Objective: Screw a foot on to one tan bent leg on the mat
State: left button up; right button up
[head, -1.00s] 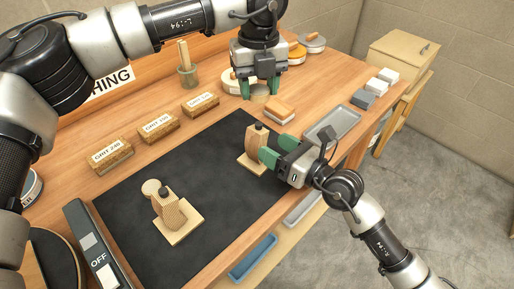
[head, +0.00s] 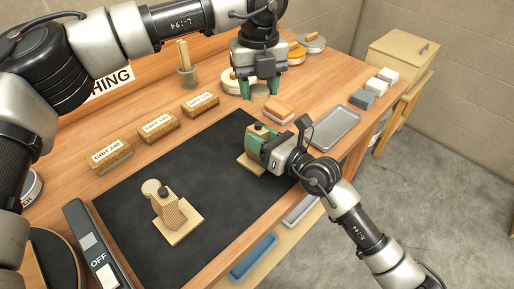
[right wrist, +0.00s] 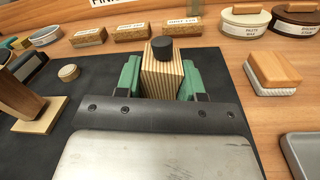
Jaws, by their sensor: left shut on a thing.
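A tan bent leg (head: 253,160) with a black cap on top stands on a square wooden base at the mat's back right. My right gripper (head: 257,143) has its green fingers on either side of this leg. The right wrist view shows the striped leg (right wrist: 163,78) between both pads, close to or touching them; I cannot tell whether they grip. A second bent leg (head: 170,213) stands on its base on the black mat (head: 130,245). A round tan foot (head: 151,187) lies beside it. My left gripper (head: 260,92) is shut on a round tan piece that looks like another foot, above the table's back.
Grit blocks (head: 158,127) line the mat's back edge. A sanding block (head: 279,112) and a grey tray (head: 333,126) lie to the right of my left gripper. The mat's middle is clear.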

aim_at(259, 123)
grip_shut()
pick_arm(q)
jog(key=shift+f, duration=2.5)
jog(key=shift+f, duration=0.1)
jog(key=shift+f, duration=0.8)
jog(key=shift+d+f, duration=0.1)
jog(key=shift+f, duration=0.45)
